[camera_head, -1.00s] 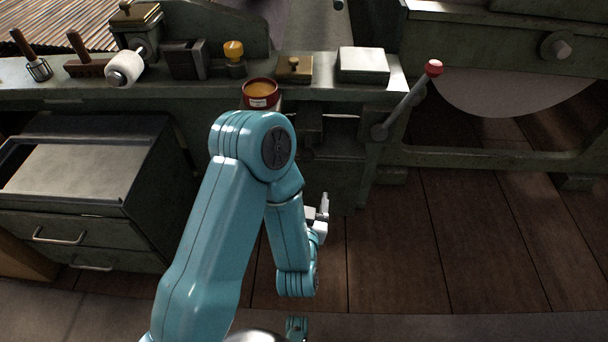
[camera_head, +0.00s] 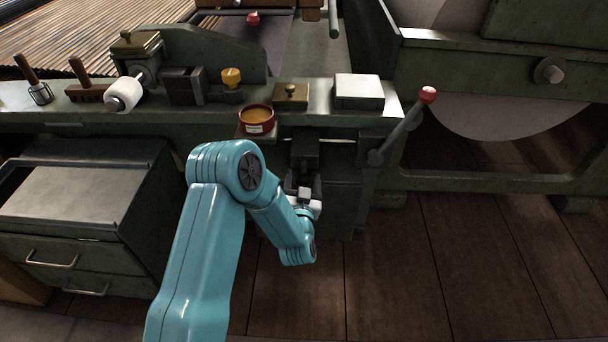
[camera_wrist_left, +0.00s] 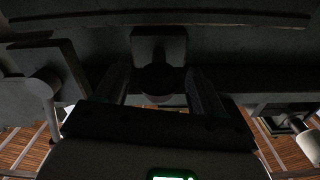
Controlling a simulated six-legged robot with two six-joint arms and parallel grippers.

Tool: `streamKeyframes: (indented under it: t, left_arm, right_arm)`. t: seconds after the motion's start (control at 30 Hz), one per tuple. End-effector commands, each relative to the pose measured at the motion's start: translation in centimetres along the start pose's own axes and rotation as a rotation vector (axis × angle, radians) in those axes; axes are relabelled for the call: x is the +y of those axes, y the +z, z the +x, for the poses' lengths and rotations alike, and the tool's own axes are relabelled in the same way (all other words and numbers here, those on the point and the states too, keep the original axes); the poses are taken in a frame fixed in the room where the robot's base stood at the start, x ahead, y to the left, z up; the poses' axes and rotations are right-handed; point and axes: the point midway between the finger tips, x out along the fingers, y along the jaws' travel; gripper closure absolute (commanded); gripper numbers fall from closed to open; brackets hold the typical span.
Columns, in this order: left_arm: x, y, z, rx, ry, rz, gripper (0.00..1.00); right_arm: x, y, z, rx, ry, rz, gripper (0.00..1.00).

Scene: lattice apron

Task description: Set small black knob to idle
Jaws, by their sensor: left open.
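A small dark round knob (camera_wrist_left: 158,78) sits on a dark block (camera_wrist_left: 158,42) in the left wrist view. It is dim there, and its setting or pointer cannot be read. My left gripper (camera_wrist_left: 160,88) is open, with one finger on each side of the knob; I cannot tell whether they touch it. In the head view my left gripper (camera_head: 303,182) is just below a dark block (camera_head: 305,146) on the green machine's front (camera_head: 342,165). The knob cannot be made out in that view. My right gripper is not in view.
A lever with a red ball (camera_head: 428,95) rises to the right of the gripper. A red tin (camera_head: 257,120) stands on a small ledge above my arm. A drawer cabinet (camera_head: 75,190) stands at left. The wooden floor (camera_head: 450,270) at right is clear.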

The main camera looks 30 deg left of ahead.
Motion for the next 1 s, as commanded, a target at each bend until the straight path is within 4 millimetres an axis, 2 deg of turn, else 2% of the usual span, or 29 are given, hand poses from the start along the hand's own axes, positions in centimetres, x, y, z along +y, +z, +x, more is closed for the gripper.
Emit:
streamKeyframes:
  t: [0.1,0.2,0.53,0.73,0.77,1.0]
  left_arm:
    - [0.1,0.1,1.7,0.001,-0.001,-0.001,0.31]
    - [0.2,0.0,2.5,0.000,0.000,-0.001,0.31]
    - [0.2,-0.1,2.8,0.000,0.000,-0.001,0.31]
    - [0.2,0.0,2.8,-0.001,0.000,-0.001,0.96]
    - [0.2,0.0,2.8,-0.001,0.000,-0.001,1.00]
    - [0.2,0.0,2.8,-0.001,-0.001,-0.001,1.00]
  right_arm:
    - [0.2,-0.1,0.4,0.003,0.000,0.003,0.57]
    - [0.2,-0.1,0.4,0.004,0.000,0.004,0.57]
    - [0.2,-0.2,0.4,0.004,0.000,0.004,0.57]
    - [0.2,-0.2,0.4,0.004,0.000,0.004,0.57]
    - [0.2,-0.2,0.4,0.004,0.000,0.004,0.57]
    - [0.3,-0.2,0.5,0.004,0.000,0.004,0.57]
